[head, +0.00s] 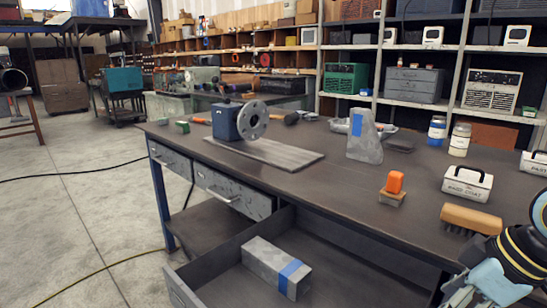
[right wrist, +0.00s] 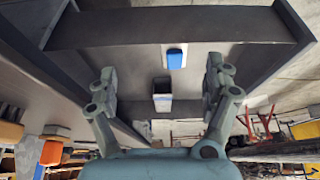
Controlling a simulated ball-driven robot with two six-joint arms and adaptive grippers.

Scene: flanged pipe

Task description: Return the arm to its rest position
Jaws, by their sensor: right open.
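My right gripper (right wrist: 162,85) is open in the right wrist view, its two fingers spread wide with nothing held between them. My right arm comes in at the lower right of the head view, beside the bench, where light-blue gripper parts (head: 488,284) show at the picture's edge. My left arm and gripper are out of the head view. A blue block with a round grey flange (head: 252,120) stands on a flat grey plate (head: 268,151) on the bench.
The bench (head: 330,190) has an open drawer (head: 222,262) holding a grey block with blue tape (head: 275,266). Open floor (head: 80,210) lies at left.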

